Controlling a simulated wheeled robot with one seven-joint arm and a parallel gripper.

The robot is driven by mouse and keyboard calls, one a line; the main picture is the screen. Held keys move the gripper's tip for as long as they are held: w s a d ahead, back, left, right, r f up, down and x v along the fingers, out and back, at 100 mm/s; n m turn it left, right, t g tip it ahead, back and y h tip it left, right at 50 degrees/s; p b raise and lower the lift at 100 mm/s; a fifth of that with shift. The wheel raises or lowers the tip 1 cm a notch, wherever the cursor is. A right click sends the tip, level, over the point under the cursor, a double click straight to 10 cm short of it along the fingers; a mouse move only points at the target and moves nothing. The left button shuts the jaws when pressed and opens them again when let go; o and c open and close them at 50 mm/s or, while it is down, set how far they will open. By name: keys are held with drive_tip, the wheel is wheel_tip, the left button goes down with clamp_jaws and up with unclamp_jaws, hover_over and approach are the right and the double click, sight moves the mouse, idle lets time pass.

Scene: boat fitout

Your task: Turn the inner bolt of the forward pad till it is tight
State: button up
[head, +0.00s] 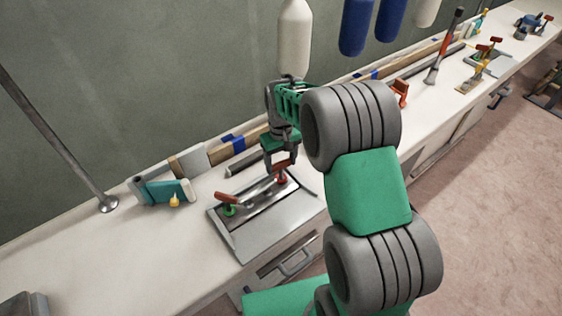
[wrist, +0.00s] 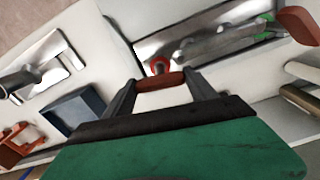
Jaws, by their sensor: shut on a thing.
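The nearer pad is a grey metal plate (head: 262,228) on the white bench, with a raised strip bearing two bolts. One bolt has a red collar (head: 282,180) and a brownish-red cross handle; the collar also shows in the wrist view (wrist: 158,65). The other has a green collar (head: 229,211) and an orange-red handle (head: 226,198), which shows at the upper right of the wrist view (wrist: 300,24). My gripper (head: 281,167) is above the red-collared bolt, shut on its handle (wrist: 162,81). I cannot tell from the pictures how tight the bolt is.
A similar fitting (head: 484,62) stands farther along the bench. A teal block (head: 166,192) with a yellow knob lies left of the plate. A metal post (head: 107,200) stands further left. White and blue cylinders (head: 294,35) hang behind my arm.

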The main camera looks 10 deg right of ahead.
drive_tip(key=c, duration=0.7)
drive_tip(key=shift+m, duration=0.3)
drive_tip(key=m, duration=0.4)
drive_tip(key=shift+b, duration=0.3)
drive_tip(key=shift+w+r+m, duration=0.1)
drive_tip(key=shift+m, duration=0.95)
drive_tip(key=shift+w+r+m, duration=0.1)
drive_tip(key=shift+m, duration=0.95)
drive_tip(key=o, duration=1)
drive_tip(key=shift+c, duration=0.2)
drive_tip(key=o, duration=0.4)
drive_tip(key=shift+s+f, duration=0.1)
drive_tip(key=shift+s, duration=0.05)
